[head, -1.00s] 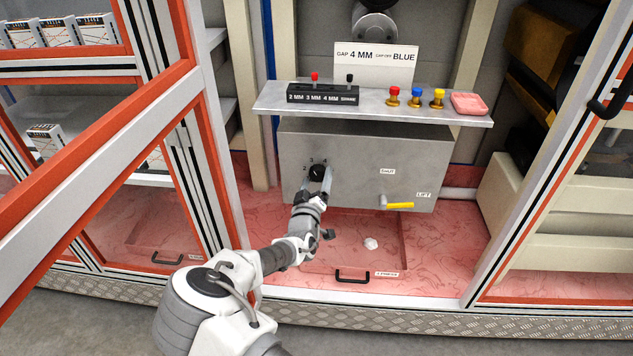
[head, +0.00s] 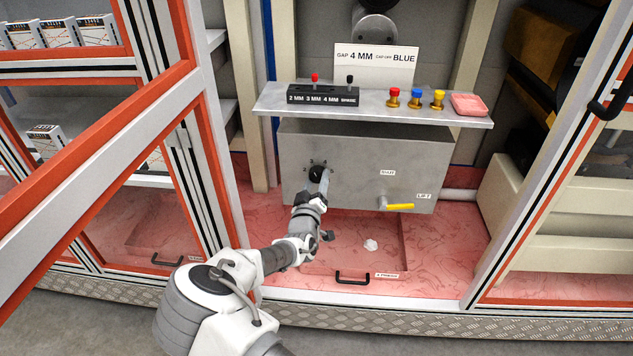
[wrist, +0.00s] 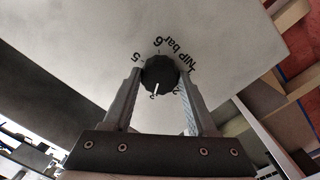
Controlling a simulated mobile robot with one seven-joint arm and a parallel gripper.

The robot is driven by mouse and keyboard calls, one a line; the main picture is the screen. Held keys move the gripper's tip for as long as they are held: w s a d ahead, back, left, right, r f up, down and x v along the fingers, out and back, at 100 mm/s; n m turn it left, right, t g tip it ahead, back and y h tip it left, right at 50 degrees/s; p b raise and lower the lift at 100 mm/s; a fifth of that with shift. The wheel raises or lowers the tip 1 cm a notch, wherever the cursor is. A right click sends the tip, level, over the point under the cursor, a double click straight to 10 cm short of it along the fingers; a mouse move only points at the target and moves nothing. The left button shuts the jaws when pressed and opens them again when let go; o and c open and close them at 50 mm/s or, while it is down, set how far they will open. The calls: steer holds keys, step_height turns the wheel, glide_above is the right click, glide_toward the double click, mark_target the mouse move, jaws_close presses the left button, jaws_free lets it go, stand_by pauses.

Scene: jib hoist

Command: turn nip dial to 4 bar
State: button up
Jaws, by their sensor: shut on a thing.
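The nip dial (head: 316,174) is a round black knob on the left of the grey box's front panel. My gripper (head: 317,180) is shut on it, with one finger on each side. In the wrist view the dial (wrist: 158,72) sits between the fingertips of my gripper (wrist: 161,76). Its white pointer line points toward the gripper body, down in that picture. The marks 5, 6, "NIP bar", 1 and 2 show around it.
A yellow lift lever (head: 400,206) is on the panel's right. The shelf (head: 375,108) above holds a gauge block (head: 322,96), coloured knobs and a pink block (head: 468,104). A sign (head: 377,66) reads gap 4 MM, BLUE. An orange-framed door (head: 110,130) stands left of my arm.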

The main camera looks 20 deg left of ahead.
steer(key=shift+m, duration=0.3)
steer(key=m+b, duration=0.2)
steer(key=m, duration=0.2)
steer(key=shift+f+m, duration=0.15)
steer(key=shift+m, duration=0.15)
steer(key=m+b, duration=0.3)
steer(key=m, duration=0.1)
steer(key=shift+m+g+y+b, duration=0.3)
steer(key=shift+g+b, duration=0.1)
steer(key=o, duration=1.4)
steer(key=shift+r, duration=0.2)
steer(key=shift+c, duration=0.2)
steer(key=shift+s, duration=0.1)
steer(key=p+v, duration=0.3)
steer(key=v, duration=1.4)
steer(key=shift+s, duration=0.2)
